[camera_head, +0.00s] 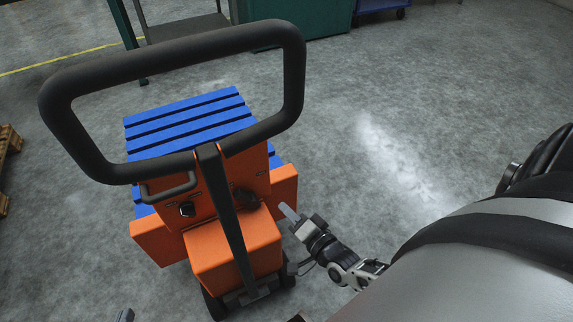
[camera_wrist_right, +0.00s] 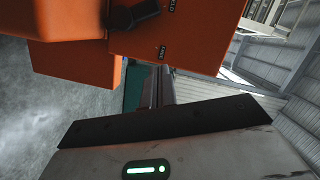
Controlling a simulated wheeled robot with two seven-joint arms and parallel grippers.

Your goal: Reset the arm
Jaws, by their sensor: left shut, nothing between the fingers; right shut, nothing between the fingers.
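My right gripper (camera_head: 289,213) is shut and empty, its light fingertips beside the right side of the orange machine (camera_head: 236,250); I cannot tell whether they touch it. My right arm comes in from the lower right. A small grey tip of my left gripper (camera_head: 125,315) shows at the bottom edge, left of the machine's wheels; it is shut and empty, and the rest of that arm is out of frame. The right wrist view shows the orange machine (camera_wrist_right: 185,45) close up, with a black knob (camera_wrist_right: 135,15) at the top.
The machine has a large black loop handle (camera_head: 294,75) on a dark post and blue slats (camera_head: 185,120) behind. A wooden pallet (camera_head: 8,150) is at the left edge. A green cabinet (camera_head: 310,20) stands at the back. The grey floor (camera_head: 400,130) to the right is clear.

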